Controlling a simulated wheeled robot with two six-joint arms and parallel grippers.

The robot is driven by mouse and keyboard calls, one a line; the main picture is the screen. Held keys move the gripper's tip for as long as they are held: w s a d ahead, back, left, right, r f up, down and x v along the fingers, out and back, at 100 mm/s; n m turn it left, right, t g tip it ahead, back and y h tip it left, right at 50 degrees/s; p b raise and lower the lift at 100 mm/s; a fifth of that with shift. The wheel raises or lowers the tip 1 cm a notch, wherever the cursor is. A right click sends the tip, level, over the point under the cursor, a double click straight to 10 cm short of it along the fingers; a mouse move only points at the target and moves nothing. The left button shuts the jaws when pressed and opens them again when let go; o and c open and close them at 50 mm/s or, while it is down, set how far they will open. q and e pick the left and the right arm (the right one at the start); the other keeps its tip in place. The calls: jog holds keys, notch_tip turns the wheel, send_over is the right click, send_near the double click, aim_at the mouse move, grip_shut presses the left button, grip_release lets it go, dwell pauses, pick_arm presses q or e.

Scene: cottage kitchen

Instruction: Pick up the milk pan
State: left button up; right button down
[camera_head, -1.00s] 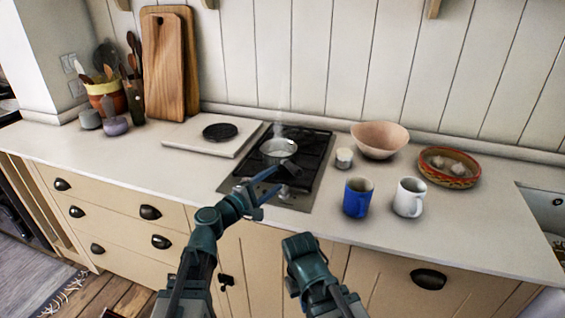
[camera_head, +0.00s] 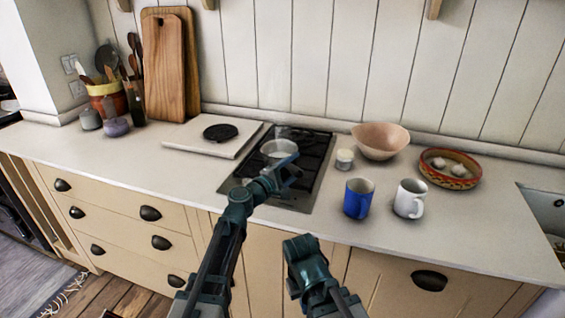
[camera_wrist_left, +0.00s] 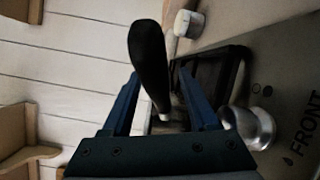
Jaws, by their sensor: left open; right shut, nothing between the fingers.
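The milk pan (camera_head: 279,148) is a small metal pan on the dark hob, with its handle toward me. My left gripper (camera_head: 292,172) is open at the handle, in front of the pan. In the left wrist view, the black handle (camera_wrist_left: 150,60) rises between the two open blue fingers (camera_wrist_left: 160,105) of my left gripper, with no clear grip on it. The pan's body is mostly hidden there. My right gripper (camera_head: 302,252) is low in front of the counter, shut and empty, its fingertips hard to make out.
The hob (camera_head: 298,200) has a knob (camera_wrist_left: 258,127) near my left gripper. A white jar (camera_head: 344,159), blue mug (camera_head: 358,198), white mug (camera_head: 409,198) and pink bowl (camera_head: 380,140) stand to the right. A pale board with a black trivet (camera_head: 220,132) lies left.

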pick_arm(q)
jog(key=shift+x, duration=1.05)
grip_shut()
jog(key=shift+a, duration=0.1)
dwell(0.4)
